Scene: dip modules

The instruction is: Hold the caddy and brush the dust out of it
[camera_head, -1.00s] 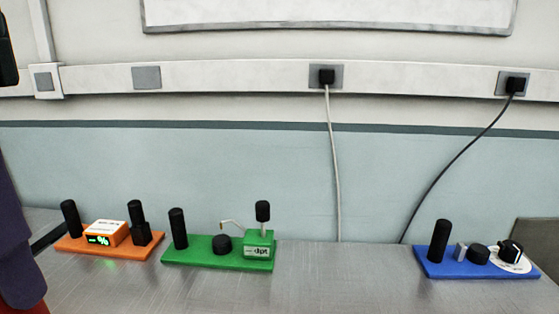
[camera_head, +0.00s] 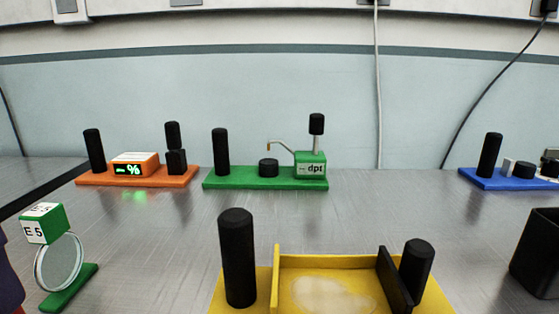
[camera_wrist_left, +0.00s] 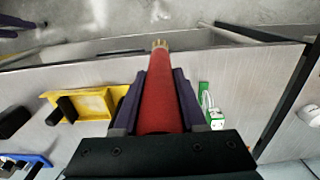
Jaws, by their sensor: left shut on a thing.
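The yellow caddy (camera_head: 345,264) stands on the table at the bottom of the head view, its near part cut off. A pale dust patch (camera_head: 328,294) lies on its floor. A black post (camera_head: 238,258) stands at its left, and a black upright plate (camera_head: 394,276) and shorter post (camera_head: 418,268) at its right. The caddy (camera_wrist_left: 92,100) also shows in the left wrist view. My left gripper (camera_wrist_left: 162,80) has purple fingers shut on the red handle of a brush (camera_wrist_left: 156,105), with a pale tip. The brush is apart from the caddy. My right gripper is not in view.
An orange module (camera_head: 136,180), a green module (camera_head: 255,180) and a blue module (camera_head: 505,180) stand along the back. A round lens on a green stand (camera_head: 70,288) is at the left, a black bin (camera_head: 535,260) at the right. The table between is clear.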

